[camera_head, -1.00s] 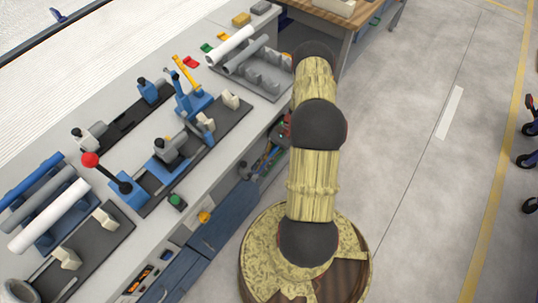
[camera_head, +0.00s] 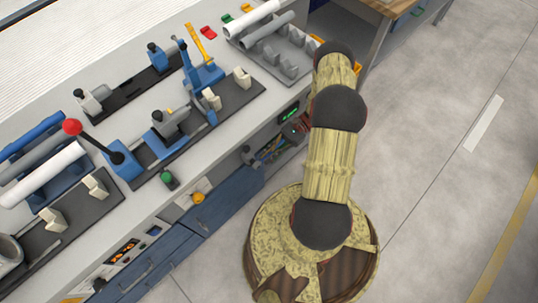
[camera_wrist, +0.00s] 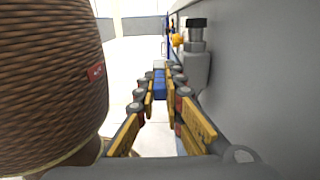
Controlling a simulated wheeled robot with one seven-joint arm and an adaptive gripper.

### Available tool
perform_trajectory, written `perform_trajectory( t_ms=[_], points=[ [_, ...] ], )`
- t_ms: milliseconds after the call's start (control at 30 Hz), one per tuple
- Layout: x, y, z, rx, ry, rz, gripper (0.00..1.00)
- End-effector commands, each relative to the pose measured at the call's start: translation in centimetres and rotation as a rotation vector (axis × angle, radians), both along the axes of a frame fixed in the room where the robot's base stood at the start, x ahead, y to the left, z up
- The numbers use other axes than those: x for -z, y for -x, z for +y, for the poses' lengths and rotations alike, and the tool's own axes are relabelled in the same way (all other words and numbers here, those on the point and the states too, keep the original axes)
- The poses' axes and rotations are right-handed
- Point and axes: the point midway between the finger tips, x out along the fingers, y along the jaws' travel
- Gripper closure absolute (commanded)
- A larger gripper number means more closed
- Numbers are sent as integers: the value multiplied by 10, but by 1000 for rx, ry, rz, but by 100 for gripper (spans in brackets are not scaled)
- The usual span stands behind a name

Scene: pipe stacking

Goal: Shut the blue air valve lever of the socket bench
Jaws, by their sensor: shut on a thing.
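In the wrist view my gripper (camera_wrist: 160,97) has its yellow fingers closed in on a blue piece, the blue lever (camera_wrist: 159,80), which shows between the fingertips. The fingers run alongside the grey front wall of the bench (camera_wrist: 245,80). In the head view the bench top (camera_head: 137,203) lies to the left of my arm. My gripper and the lever are not made out there, as my arm covers that part of the bench front. The lever's pivot and exact angle cannot be told.
In the wrist view a grey fitting with a black top (camera_wrist: 196,40) stands out from the wall at right. The floor (camera_head: 440,190) at right is clear.

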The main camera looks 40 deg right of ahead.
Motion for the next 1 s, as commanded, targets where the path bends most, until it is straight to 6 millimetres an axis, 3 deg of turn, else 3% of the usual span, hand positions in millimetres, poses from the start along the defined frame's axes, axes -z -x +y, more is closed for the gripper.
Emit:
perform_trajectory(
  t_ms=[200, 233, 533, 867, 1000],
  points=[
    [2, -1, -1, 1, 5, -1, 100],
    [2, 0, -1, 1, 5, -1, 89],
    [1, 0, 0, 0, 2, 0, 72],
    [1, 0, -2, 1, 2, 0, 72],
    [1, -1, -14, 1, 1, -1, 72]
  ],
)
